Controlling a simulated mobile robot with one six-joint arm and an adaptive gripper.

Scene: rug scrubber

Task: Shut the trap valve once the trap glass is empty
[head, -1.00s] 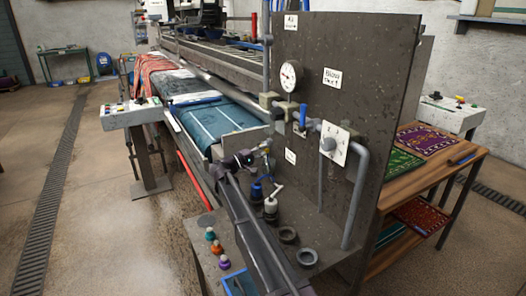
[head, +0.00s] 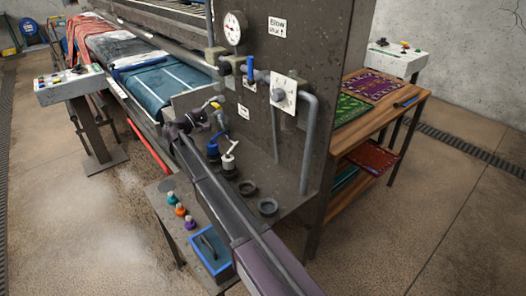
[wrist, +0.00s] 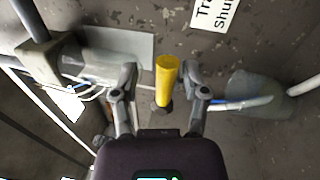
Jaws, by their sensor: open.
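A yellow lever (wrist: 167,80) on a dark stem, probably the trap valve's handle, stands between my gripper's fingers in the wrist view. It also shows as a small yellow spot in the head view (head: 216,104). My gripper (wrist: 160,88) is open, one finger on each side of the lever, with gaps visible. In the head view my gripper (head: 208,118) is at the upright panel, beside the small label. A cut-off label (wrist: 214,12) reads "Tra… Shut". A cloudy grey cylinder (wrist: 268,98) at right may be the trap glass; I cannot tell its contents.
The grey panel (head: 300,60) carries a gauge (head: 233,27), a blue lever (head: 250,66) and a dial plate (head: 290,90). A blue tray (head: 210,250) and coloured knobs (head: 180,210) lie on the shelf.

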